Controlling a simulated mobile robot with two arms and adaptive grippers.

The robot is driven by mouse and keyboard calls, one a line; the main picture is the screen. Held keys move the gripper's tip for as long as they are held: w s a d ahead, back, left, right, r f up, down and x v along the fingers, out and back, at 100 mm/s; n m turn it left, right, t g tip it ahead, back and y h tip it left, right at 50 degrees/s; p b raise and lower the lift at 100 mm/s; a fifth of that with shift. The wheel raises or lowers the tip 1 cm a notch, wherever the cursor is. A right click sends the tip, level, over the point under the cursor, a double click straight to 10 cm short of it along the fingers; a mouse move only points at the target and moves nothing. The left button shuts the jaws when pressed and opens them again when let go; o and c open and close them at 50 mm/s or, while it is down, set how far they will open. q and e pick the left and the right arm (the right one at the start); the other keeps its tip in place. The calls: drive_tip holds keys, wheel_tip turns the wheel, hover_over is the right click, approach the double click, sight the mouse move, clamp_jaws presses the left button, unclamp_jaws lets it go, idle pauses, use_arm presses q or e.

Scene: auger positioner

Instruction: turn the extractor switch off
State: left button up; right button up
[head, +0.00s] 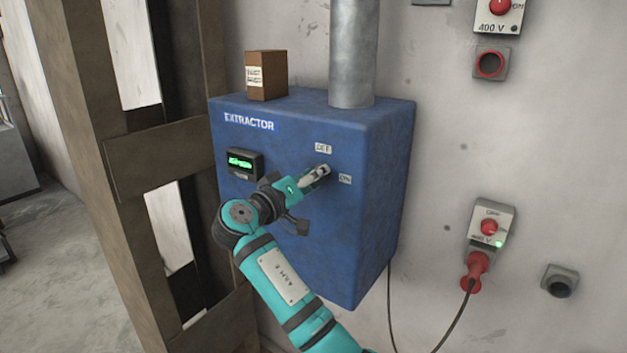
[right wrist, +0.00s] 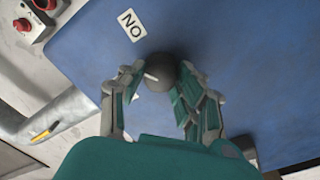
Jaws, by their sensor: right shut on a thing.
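The blue extractor box (head: 275,240) hangs on the wall in the head view. Its front has an OFF label (head: 323,148) and, lower right, an ON label (head: 345,178). My right gripper (head: 318,175) is at the switch, covering it in that view. In the right wrist view, the fingers of my right gripper (right wrist: 160,85) are closed around the dark round switch knob (right wrist: 162,70). My left gripper is out of view.
A lit green display (head: 243,162) sits left of the switch. A brown block (head: 267,75) and a grey duct (head: 352,50) stand on the box. A wooden frame (head: 160,145) is close on the left. A red plug (head: 476,270) with a cable is on the right wall.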

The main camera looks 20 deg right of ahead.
drive_tip(key=n+p, duration=0.4)
drive_tip(key=n, duration=0.7)
drive_tip(key=shift+r+n+t, duration=0.1)
drive_tip(key=shift+n+t, duration=0.2)
drive_tip(key=shift+t, duration=0.1)
idle(0.3)
drive_tip(key=o, duration=0.9)
drive_tip(key=shift+c, duration=0.2)
drive_tip(key=shift+o, duration=1.3)
drive_tip(key=shift+d, duration=0.1)
drive_tip(key=shift+f, duration=0.2)
